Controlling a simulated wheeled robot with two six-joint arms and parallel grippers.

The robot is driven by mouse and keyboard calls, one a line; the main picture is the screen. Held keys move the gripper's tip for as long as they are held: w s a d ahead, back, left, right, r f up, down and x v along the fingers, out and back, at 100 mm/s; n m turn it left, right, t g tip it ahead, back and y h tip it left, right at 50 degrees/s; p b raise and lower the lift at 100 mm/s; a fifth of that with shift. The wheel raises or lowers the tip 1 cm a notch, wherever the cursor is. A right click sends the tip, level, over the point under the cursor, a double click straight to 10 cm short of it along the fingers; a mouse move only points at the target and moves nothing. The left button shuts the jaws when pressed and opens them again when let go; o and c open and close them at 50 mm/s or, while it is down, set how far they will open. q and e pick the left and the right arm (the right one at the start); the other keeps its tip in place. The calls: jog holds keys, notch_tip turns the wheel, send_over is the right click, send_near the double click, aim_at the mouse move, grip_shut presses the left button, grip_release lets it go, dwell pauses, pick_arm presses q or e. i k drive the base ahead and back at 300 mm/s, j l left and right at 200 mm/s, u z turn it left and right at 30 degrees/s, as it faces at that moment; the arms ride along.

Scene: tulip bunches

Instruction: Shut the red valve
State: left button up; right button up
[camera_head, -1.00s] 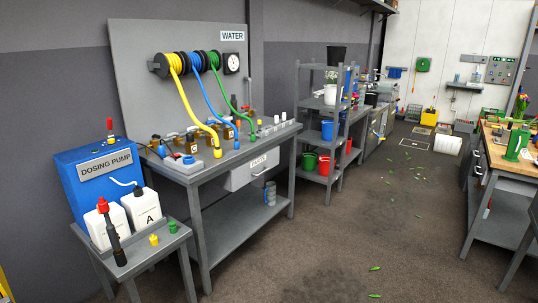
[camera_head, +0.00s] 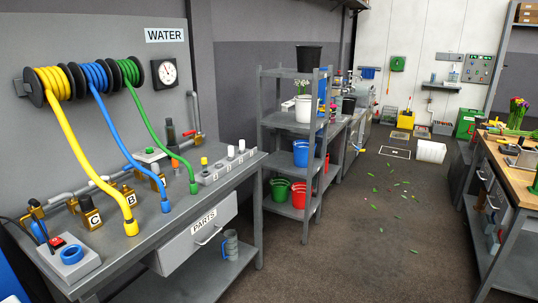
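A small red lever handle (camera_head: 189,133) sits on the grey pipe (camera_head: 197,118) at the back right end of the water bench, beneath the pressure gauge. It appears to be the red valve. It is small in this view, and I cannot tell whether it is open or shut. Neither of my grippers shows in the head view.
The grey bench (camera_head: 215,188) carries yellow (camera_head: 85,150), blue (camera_head: 125,150) and green (camera_head: 150,125) hoses. A red-buttoned box (camera_head: 70,265) stands at its front left. A shelf rack (camera_head: 284,140) stands right of it. The floor (camera_head: 360,250) is mostly clear, with scattered leaves.

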aim_at(193, 131)
jog(key=i+u, duration=0.25)
jog(key=i, duration=0.2)
jog(key=i+l+u, duration=0.2)
jog(key=i, duration=0.25)
jog(key=i+l+u, duration=0.25)
jog(key=i, duration=0.2)
jog(key=i+l+u, duration=0.2)
jog(key=i, duration=0.25)
jog(key=i+l+u, duration=0.1)
jog(key=l, duration=0.25)
jog(key=l+u, duration=0.15)
jog(key=l, duration=0.25)
jog(key=i, duration=0.05)
